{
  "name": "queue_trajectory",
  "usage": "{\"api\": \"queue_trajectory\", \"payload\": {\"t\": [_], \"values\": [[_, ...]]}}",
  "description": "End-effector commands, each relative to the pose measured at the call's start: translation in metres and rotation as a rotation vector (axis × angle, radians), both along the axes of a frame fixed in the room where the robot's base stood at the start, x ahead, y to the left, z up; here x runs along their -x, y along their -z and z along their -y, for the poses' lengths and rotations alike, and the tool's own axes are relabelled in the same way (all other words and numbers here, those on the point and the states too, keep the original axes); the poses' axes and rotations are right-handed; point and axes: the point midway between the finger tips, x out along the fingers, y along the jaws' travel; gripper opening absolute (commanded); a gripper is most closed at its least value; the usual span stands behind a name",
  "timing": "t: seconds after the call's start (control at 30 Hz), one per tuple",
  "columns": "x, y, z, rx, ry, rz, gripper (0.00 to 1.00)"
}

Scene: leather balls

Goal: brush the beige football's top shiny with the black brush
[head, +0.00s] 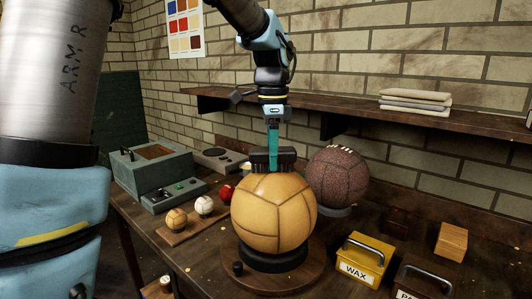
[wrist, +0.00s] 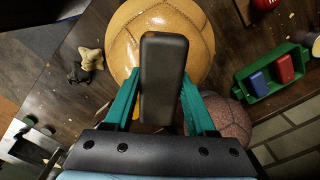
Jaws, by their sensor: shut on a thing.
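The beige football (head: 274,213) is a tan panelled ball resting on a dark ring on a round wooden base. Its upper surface looks glossy in the head view. My gripper (head: 273,150) points down above it, shut on the black brush (head: 261,160). The brush is at the ball's top, on its far side; I cannot tell whether the bristles touch. In the wrist view the dark brush (wrist: 163,80) sits between the teal fingers (wrist: 160,105), with the beige football (wrist: 205,35) beneath it. The brush hides part of the ball.
A brown pebbled ball (head: 338,174) stands close behind on the right. A yellow wax box (head: 363,261) is at the front right, and a wooden block (head: 452,241) lies farther right. Small balls (head: 204,205) and a grey-green machine (head: 150,172) are on the left. A shelf (head: 350,115) runs behind.

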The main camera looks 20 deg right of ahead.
Motion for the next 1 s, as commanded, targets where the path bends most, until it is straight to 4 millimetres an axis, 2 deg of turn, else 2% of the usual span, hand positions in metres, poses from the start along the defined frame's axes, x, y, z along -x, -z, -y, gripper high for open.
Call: {"api": "queue_trajectory", "payload": {"t": [0.43,1.0], "values": [[0.002,-0.002,0.005,-0.001,0.001,-0.002,0.11],[0.002,-0.047,0.004,0.0,0.001,-0.001,0.11]]}}
